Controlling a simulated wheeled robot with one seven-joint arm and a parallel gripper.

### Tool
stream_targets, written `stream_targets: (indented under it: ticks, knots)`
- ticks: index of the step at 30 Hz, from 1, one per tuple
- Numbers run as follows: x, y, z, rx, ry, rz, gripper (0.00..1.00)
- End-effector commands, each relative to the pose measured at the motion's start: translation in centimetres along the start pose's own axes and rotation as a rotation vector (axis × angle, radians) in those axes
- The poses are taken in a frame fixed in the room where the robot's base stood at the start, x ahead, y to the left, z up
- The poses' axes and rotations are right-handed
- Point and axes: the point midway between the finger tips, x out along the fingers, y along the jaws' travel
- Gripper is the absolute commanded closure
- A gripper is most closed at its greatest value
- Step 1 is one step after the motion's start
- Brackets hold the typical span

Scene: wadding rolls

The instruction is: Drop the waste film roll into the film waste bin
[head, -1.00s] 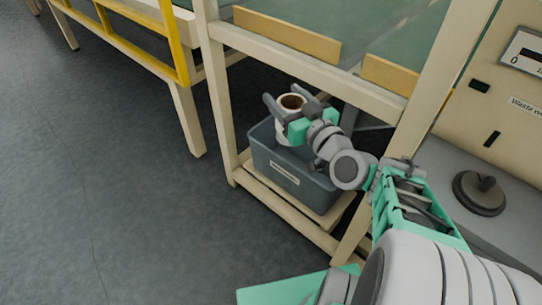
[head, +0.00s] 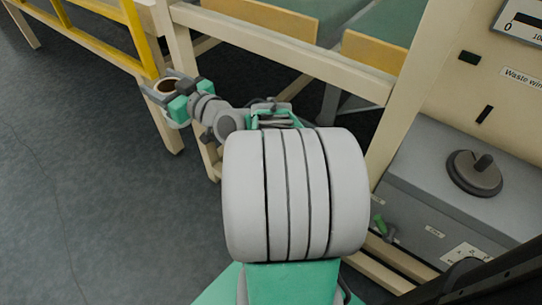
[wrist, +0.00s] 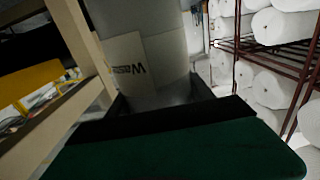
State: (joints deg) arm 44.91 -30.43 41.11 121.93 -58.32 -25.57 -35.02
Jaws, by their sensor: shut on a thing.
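The waste film roll (head: 167,86) is a pale cylinder with a brown core, at the upper left in the head view. My gripper (head: 172,96) is shut around it and holds it in the air, its core end facing up. In the wrist view the roll (wrist: 165,50) stands between the dark jaws, with a pale label bearing partly readable print on its side. The film waste bin is hidden behind my arm in the head view, and I cannot make it out in the wrist view.
A cream frame (head: 290,55) with green panels stands behind my arm. A yellow rail (head: 137,40) is at the upper left. A grey cabinet with a dark round knob (head: 474,173) is at the right. Open floor (head: 70,170) lies at left. The wrist view shows racked white rolls (wrist: 275,75).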

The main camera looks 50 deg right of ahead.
Motion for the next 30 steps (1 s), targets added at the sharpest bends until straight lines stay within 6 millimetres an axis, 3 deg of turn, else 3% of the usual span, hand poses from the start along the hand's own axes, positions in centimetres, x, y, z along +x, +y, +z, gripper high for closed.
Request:
stream_targets:
  ticks: [1,8,15,18,22,30]
  knots:
    - [0.1,2.9,2.8,0.002,-0.001,0.048,0.88]
    - [-1.7,16.6,9.9,0.004,-0.001,0.286,0.88]
    - [-7.2,29.9,17.6,0.002,0.002,0.529,0.88]
    - [-9.6,33.7,19.8,0.000,0.003,0.603,0.88]
    - [-11.6,36.5,21.2,-0.002,0.005,0.660,0.88]
    - [-12.1,37.1,22.9,-0.002,0.004,0.673,0.88]
